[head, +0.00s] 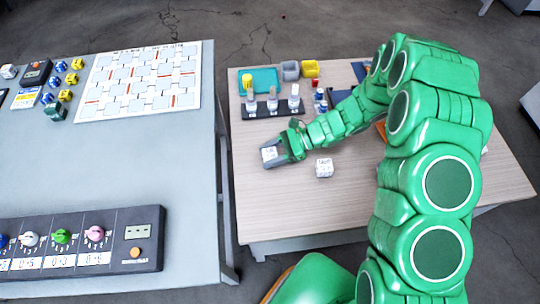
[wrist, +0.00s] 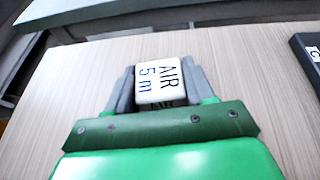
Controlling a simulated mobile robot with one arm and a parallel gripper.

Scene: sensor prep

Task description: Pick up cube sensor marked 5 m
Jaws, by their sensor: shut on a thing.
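A white cube sensor (wrist: 159,82) marked "AIR" and "5 m" sits between the fingers of my gripper (wrist: 160,90) in the wrist view. The grey fingers are shut on it, one on each side. In the head view the same cube (head: 269,153) shows at the tip of my gripper (head: 274,154), over the left part of the wooden table (head: 300,215). I cannot tell whether the cube touches the tabletop. A second white cube (head: 324,167) with dark lettering stands on the table to the right of my gripper. Its lettering is too small to read.
A dark rack (head: 257,109) with several white-topped items stands behind my gripper. Behind it are a teal tray (head: 266,75), a grey bin (head: 290,70) and a yellow bin (head: 310,68). A grey table (head: 150,165) with a control panel (head: 115,252) lies left, across a narrow gap.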

